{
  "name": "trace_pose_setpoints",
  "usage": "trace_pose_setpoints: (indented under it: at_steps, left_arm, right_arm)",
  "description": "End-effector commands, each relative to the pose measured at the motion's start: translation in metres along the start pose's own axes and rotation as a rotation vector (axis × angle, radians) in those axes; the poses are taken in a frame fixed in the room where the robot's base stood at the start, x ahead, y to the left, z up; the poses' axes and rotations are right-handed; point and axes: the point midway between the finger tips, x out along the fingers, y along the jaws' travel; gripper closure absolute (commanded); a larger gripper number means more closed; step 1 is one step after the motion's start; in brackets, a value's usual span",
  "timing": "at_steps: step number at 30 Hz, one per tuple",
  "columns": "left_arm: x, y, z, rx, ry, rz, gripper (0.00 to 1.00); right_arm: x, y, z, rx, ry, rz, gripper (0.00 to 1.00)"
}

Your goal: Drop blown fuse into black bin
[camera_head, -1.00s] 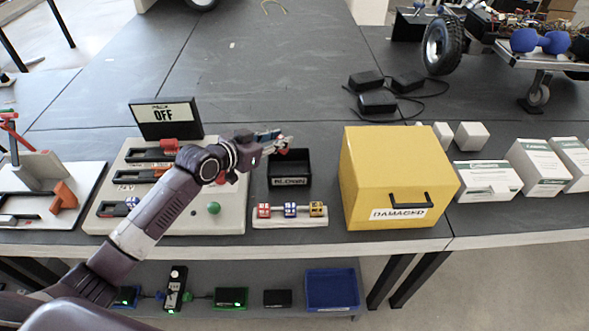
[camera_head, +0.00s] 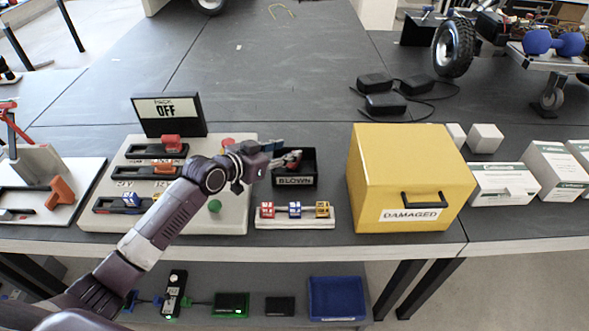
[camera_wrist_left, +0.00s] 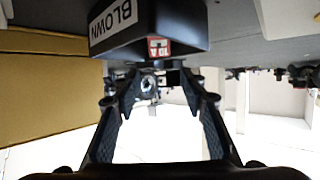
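The black bin (camera_head: 308,181) labelled BLOWN stands on the table, left of the yellow DAMAGED box. In the left wrist view it fills the top middle (camera_wrist_left: 182,38). My left gripper (camera_head: 288,159) is at the bin's opening, and in the left wrist view its two fingers stand apart (camera_wrist_left: 160,80). The red fuse marked 10 A (camera_wrist_left: 159,47) shows just beyond the fingertips, against the bin, with no finger closed on it. I cannot tell whether it touches the bin's floor. My right gripper is not in view.
The yellow box (camera_head: 400,165) is close to the bin's right. A small rack with red, blue and yellow fuses (camera_head: 294,211) stands in front of it.

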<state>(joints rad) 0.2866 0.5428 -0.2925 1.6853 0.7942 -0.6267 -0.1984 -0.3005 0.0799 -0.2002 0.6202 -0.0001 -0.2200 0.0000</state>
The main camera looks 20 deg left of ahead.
Motion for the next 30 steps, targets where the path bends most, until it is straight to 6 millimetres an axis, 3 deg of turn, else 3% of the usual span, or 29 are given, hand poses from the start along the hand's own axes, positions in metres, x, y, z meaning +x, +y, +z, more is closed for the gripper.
trace_pose_setpoints:
  at_steps: [13, 30]
  left_arm:
    - [-0.009, -0.001, 0.001, 0.000, -0.001, -0.001, 0.57]
    - [-0.107, -0.001, 0.002, 0.000, -0.002, -0.001, 0.57]
  right_arm:
    - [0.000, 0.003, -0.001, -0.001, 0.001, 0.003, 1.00]
    - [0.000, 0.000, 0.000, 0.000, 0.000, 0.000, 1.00]
